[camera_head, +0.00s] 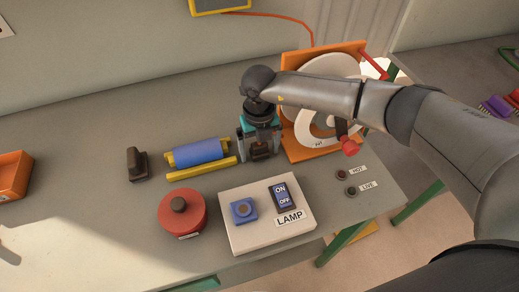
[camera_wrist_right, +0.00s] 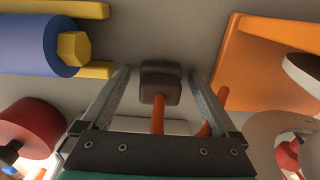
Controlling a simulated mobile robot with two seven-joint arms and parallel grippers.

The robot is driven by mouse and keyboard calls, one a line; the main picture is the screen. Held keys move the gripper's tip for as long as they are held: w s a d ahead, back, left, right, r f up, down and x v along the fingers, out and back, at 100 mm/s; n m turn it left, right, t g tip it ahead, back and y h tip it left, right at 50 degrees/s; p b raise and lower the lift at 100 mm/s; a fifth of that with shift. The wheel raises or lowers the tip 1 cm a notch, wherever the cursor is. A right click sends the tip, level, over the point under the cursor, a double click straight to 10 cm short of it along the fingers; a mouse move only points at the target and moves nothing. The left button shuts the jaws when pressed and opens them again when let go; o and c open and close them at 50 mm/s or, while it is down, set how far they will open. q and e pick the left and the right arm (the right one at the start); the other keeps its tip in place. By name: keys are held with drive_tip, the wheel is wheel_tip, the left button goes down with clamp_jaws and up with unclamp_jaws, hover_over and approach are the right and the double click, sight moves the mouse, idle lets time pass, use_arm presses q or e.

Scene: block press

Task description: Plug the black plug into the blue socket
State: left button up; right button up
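The black plug (camera_wrist_right: 160,80), dark brown in this light, lies on the table with an orange cord on it. My right gripper (camera_head: 259,157) points down over it, and its open fingers stand on either side of the plug. In the right wrist view a gap shows between the plug and each finger. In the head view the plug is mostly hidden by the gripper. The blue socket (camera_head: 243,209) is on the white lamp box (camera_head: 268,238), in front of the gripper, and looks empty. My left gripper is out of view.
An orange stand with a white disc (camera_head: 303,128) is close right of the gripper. A blue roller on yellow supports (camera_head: 199,152) is close left. A red round pot (camera_head: 182,212) is left of the box. A small dark block (camera_head: 136,163) stands farther left.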

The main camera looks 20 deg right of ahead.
drive_tip(key=c, duration=1.3)
drive_tip(key=shift+r, duration=0.1)
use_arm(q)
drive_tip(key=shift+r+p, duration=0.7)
use_arm(e)
wheel_tip(320, 180, up, 20)
drive_tip(key=shift+f, duration=0.1)
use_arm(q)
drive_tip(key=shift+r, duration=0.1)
